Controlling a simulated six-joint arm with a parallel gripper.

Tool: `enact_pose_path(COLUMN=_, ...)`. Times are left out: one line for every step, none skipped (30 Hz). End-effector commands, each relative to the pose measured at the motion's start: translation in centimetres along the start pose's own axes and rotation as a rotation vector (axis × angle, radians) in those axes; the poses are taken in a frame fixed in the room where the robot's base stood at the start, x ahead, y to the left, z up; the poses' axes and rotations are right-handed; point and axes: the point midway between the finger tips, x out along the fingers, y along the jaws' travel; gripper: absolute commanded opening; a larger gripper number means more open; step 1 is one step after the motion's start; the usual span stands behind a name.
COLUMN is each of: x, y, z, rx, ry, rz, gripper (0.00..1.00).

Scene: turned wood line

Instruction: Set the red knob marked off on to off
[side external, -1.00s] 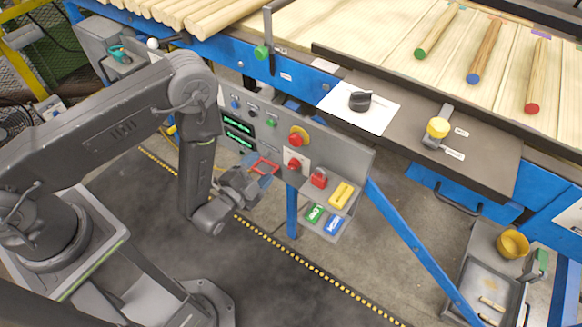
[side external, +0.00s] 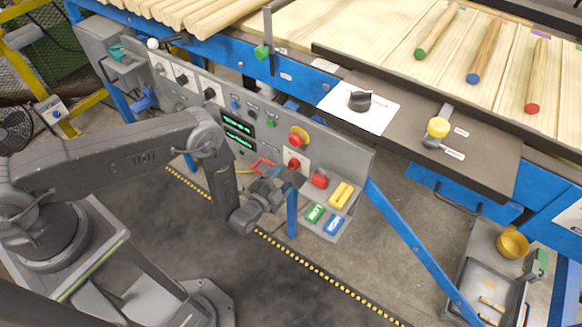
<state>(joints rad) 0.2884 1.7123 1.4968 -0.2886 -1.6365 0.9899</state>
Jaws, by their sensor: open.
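The red knob (side external: 294,163) sits on a pale square plate on the front of the grey control panel (side external: 345,160), below a red mushroom button (side external: 298,138) with a yellow collar. The knob's markings and pointer direction are too small to read. My gripper (side external: 279,179) is open, below and left of the knob, in front of the panel's lower edge. It appears apart from the knob. Nothing shows held in it, though its fingertips are small and partly hard to make out.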

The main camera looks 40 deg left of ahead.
Motion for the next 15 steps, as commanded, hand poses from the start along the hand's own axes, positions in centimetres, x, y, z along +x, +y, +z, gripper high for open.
enact_pose_path(x=1.1, y=0.0, z=0.0, rx=-0.002, ry=0.0, rz=-0.004, gripper=0.63)
enact_pose_path(x=1.6, y=0.0, z=0.1, rx=-0.002, ry=0.0, rz=-0.004, gripper=0.63)
enact_pose_path(x=2.2, y=0.0, z=0.1, rx=-0.001, ry=-0.001, rz=-0.003, gripper=0.63)
enact_pose_path(x=2.7, y=-0.1, z=0.1, rx=0.0, ry=0.0, rz=-0.002, gripper=0.63)
enact_pose_path(x=3.1, y=0.0, z=0.1, rx=0.0, ry=0.0, rz=-0.001, gripper=0.63)
enact_pose_path(x=3.6, y=0.0, z=0.1, rx=-0.001, ry=0.0, rz=-0.001, gripper=0.63)
enact_pose_path(x=4.0, y=0.0, z=0.1, rx=-0.001, ry=-0.001, rz=0.0, gripper=0.63)
enact_pose_path(x=4.3, y=0.0, z=0.1, rx=-0.001, ry=0.0, rz=-0.001, gripper=0.63)
enact_pose_path(x=4.6, y=0.0, z=0.1, rx=-0.001, ry=-0.001, rz=0.0, gripper=0.63)
enact_pose_path(x=4.8, y=0.0, z=0.1, rx=-0.001, ry=-0.001, rz=0.0, gripper=0.63)
enact_pose_path(x=5.0, y=0.0, z=0.0, rx=-0.001, ry=-0.001, rz=0.0, gripper=0.63)
enact_pose_path(x=5.2, y=0.0, z=0.1, rx=0.0, ry=-0.001, rz=0.0, gripper=0.63)
enact_pose_path(x=5.3, y=0.0, z=0.1, rx=0.0, ry=-0.001, rz=0.0, gripper=0.63)
enact_pose_path(x=5.3, y=0.0, z=0.1, rx=0.0, ry=-0.001, rz=0.001, gripper=0.63)
enact_pose_path(x=5.4, y=0.0, z=0.1, rx=0.0, ry=-0.001, rz=0.001, gripper=0.63)
